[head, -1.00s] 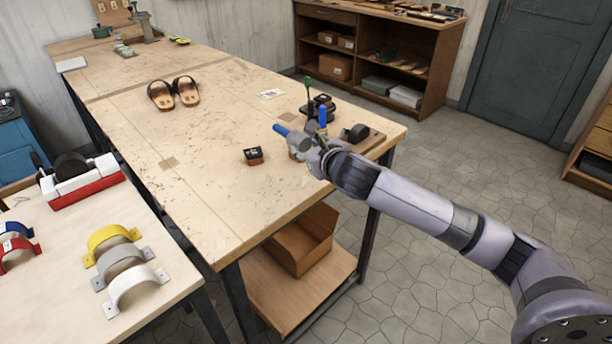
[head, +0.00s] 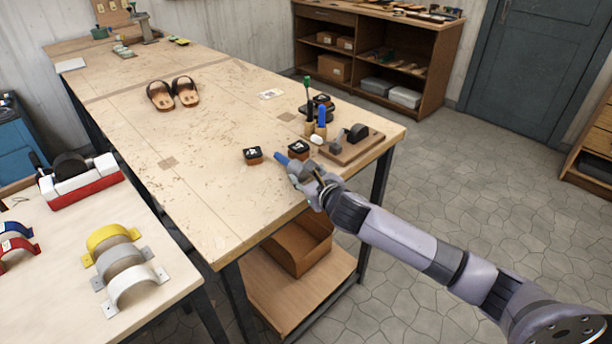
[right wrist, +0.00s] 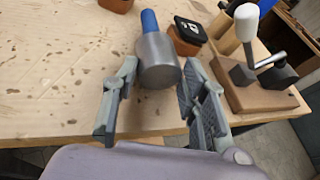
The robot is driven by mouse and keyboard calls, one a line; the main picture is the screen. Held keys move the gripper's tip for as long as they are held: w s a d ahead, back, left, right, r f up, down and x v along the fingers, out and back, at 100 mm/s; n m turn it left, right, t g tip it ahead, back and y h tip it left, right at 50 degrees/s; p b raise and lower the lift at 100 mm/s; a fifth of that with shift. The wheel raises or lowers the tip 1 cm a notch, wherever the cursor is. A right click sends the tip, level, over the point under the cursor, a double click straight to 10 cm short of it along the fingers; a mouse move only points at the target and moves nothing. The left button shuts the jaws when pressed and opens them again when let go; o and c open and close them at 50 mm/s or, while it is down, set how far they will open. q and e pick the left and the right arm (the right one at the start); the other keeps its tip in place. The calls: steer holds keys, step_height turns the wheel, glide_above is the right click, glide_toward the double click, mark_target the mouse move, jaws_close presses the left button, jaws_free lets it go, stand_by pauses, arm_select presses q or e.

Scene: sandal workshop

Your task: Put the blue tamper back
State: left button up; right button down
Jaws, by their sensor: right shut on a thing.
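My right gripper (head: 298,170) is shut on the blue tamper, over the near right edge of the workbench (head: 215,150). The tamper's blue handle (head: 281,158) sticks out to the left of the fingers. In the right wrist view the tamper's grey metal cylinder head (right wrist: 158,65) is between the two fingers, with its blue handle (right wrist: 150,20) pointing away. Another blue-handled tool (head: 321,115) stands upright on the bench beside a green-handled one (head: 308,88). My left gripper is not in view.
Two black-topped brown blocks (head: 253,156) (head: 298,148) lie near the gripper. A wooden board (head: 352,148) with a lever device stands right of them. Sandals (head: 173,94) lie further back. The middle of the bench is clear. A second table (head: 60,270) stands at the left.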

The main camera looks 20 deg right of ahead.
steer(key=c, duration=1)
jaws_free()
steer(key=shift+o, duration=0.2)
steer(key=shift+s+r, duration=0.1)
steer(key=shift+s, duration=0.1)
steer(key=b+v, duration=0.1)
steer(key=v, duration=1)
steer(key=shift+s+r, duration=0.15)
steer(key=shift+s, duration=0.15)
